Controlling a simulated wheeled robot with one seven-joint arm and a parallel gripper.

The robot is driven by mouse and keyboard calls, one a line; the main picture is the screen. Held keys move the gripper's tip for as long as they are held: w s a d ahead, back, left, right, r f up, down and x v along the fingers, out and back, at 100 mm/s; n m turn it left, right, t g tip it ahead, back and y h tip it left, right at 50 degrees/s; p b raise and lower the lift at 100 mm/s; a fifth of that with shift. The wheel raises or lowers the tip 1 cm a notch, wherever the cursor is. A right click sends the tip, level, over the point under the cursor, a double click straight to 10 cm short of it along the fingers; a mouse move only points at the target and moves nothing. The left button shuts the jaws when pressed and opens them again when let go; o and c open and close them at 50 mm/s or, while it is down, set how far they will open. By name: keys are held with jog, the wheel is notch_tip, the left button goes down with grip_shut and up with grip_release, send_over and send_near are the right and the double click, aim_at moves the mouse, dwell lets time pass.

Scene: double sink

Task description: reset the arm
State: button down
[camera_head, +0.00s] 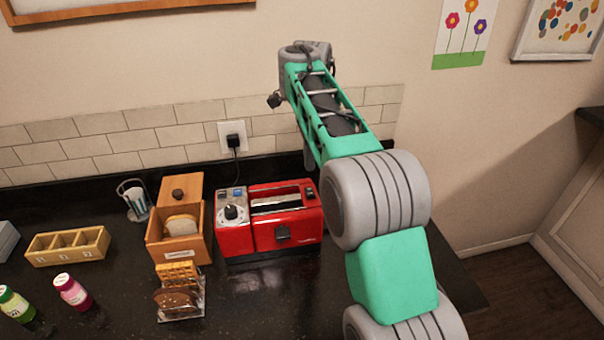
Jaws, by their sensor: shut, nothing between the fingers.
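My arm rises from the lower right, with grey ribbed joints and green links. It reaches up and away toward the back wall, above and to the right of the red toaster (285,215). Its far end is a grey wrist joint near the top middle, with a small black part sticking out at its left. The fingers of my gripper do not show; the green forearm hides what lies behind it. A short grey piece shows below the forearm, but I cannot tell what it is.
The dark counter (120,260) holds a wooden bread box (165,250), waffles and dark bread on a tray (182,312), a divided wooden box (68,247), a glass (134,201) and two bottles (72,291) (15,304). A plug (233,140) sits in the wall socket. Floor shows at right.

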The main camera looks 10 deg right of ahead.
jog(key=s+d+r+n+t+h, duration=0.1)
jog(key=s+d+r+n+t, duration=0.15)
jog(key=s+n, duration=0.7)
jog(key=s+a+f+n+t, duration=0.1)
jog(key=s+f+n, duration=0.3)
jog(key=s, duration=0.3)
jog(key=s+a+f+n+t+y, duration=0.1)
jog(key=s+f+n, duration=0.3)
jog(key=s, duration=0.4)
jog(key=shift+a+f, duration=0.4)
jog(key=shift+f, duration=0.4)
